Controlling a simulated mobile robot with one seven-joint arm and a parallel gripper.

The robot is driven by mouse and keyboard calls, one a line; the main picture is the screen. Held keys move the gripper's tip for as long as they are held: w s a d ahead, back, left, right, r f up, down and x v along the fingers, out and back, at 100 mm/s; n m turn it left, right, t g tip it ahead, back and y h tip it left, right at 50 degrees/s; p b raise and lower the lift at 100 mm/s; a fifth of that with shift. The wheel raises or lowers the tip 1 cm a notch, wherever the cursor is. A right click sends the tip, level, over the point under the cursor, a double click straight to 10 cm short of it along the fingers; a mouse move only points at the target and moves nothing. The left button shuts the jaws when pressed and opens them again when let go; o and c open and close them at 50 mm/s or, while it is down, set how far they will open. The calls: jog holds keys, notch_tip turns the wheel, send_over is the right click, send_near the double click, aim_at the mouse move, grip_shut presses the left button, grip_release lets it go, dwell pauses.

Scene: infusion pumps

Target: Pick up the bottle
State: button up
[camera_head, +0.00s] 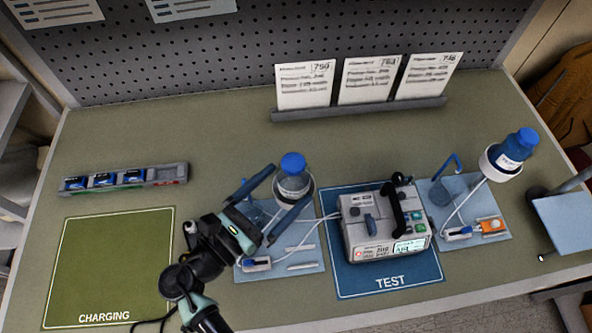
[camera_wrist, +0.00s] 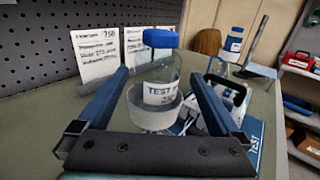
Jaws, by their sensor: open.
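A clear bottle (camera_head: 292,181) with a blue cap and a white label stands upright behind the left blue mat, its base in a pale cup-like holder. My gripper (camera_head: 291,187) is open, with one finger on each side of the bottle. In the wrist view my gripper (camera_wrist: 160,78) shows a gap beside the bottle; contact cannot be told. A second, blue-filled bottle (camera_head: 512,152) stands in a holder at the right.
A pump (camera_head: 384,232) with a black handle sits on the TEST mat (camera_head: 345,285), close right of my gripper. Thin tubes run from the bottles. Three cards (camera_head: 372,80) stand behind. A battery rack (camera_head: 125,179) and the clear CHARGING area (camera_head: 110,262) lie left.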

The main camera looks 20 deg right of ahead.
aim_at(304, 166)
jog(key=p+x, duration=0.1)
jog(key=x, duration=0.5)
jog(key=shift+w+d+p, duration=0.25)
jog(key=shift+p, duration=0.1)
jog(key=shift+a, duration=0.1)
jog(key=c, duration=1.2)
jog(key=shift+c, duration=0.2)
